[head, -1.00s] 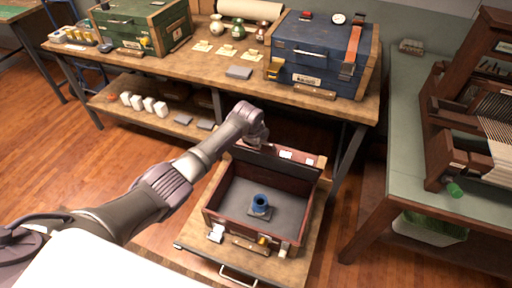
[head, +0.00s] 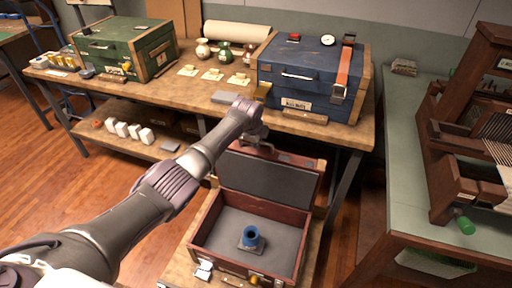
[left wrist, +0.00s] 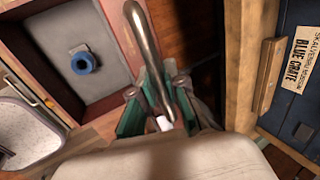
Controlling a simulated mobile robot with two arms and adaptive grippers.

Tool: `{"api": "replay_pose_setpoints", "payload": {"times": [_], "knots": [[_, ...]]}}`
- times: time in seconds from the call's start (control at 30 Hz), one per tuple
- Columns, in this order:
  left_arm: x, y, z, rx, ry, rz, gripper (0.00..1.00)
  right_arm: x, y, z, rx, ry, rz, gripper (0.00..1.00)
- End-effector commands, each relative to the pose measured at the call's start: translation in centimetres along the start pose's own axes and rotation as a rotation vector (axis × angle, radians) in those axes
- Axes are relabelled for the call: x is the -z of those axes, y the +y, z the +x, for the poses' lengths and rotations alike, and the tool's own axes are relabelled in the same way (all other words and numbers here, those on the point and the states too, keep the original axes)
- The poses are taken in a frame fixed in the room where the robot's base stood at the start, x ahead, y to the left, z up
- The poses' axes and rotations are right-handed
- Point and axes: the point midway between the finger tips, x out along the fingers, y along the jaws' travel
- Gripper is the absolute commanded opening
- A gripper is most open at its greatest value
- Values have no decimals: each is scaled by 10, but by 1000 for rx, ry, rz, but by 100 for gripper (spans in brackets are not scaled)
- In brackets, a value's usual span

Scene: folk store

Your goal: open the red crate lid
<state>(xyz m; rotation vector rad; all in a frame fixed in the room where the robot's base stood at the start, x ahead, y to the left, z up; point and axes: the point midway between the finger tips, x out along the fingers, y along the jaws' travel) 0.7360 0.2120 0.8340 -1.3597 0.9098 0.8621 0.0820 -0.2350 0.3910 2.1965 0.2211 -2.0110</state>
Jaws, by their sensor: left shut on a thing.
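My left gripper (head: 263,146) is at the lid's upper edge, shut on the lid's handle. The left wrist view shows a curved metal bar, the handle (left wrist: 146,50), running in between the fingers of my left gripper (left wrist: 152,112). The exact contact is partly hidden. A blue round object (head: 251,237) on a small base stands inside the crate. My right gripper is out of view.
The blue crate (head: 300,82) stands on the wooden table (head: 190,83) behind the lid. A green crate (head: 120,48) is at the far left. A green-topped table (head: 400,190) with a loom (head: 455,150) bounds the right. Wooden floor is clear at the left.

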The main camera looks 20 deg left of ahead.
Motion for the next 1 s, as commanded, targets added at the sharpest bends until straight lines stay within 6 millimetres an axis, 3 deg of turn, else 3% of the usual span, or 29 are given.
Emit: {"api": "replay_pose_setpoints", "payload": {"times": [0.33, 0.37, 0.5, 0.83, 1.0], "knots": [[1, 0, 0, 0, 3, 2, 0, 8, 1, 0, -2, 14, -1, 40], [1, 0, 0, 0, 3, 2, 17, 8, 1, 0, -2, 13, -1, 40], [1, 0, 0, 0, 2, 1, 38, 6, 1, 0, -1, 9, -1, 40], [0, -1, -2, 1, 1, 0, 38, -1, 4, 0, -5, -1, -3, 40], [0, -1, -13, 2, 2, 0, 38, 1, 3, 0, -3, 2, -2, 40]]}}
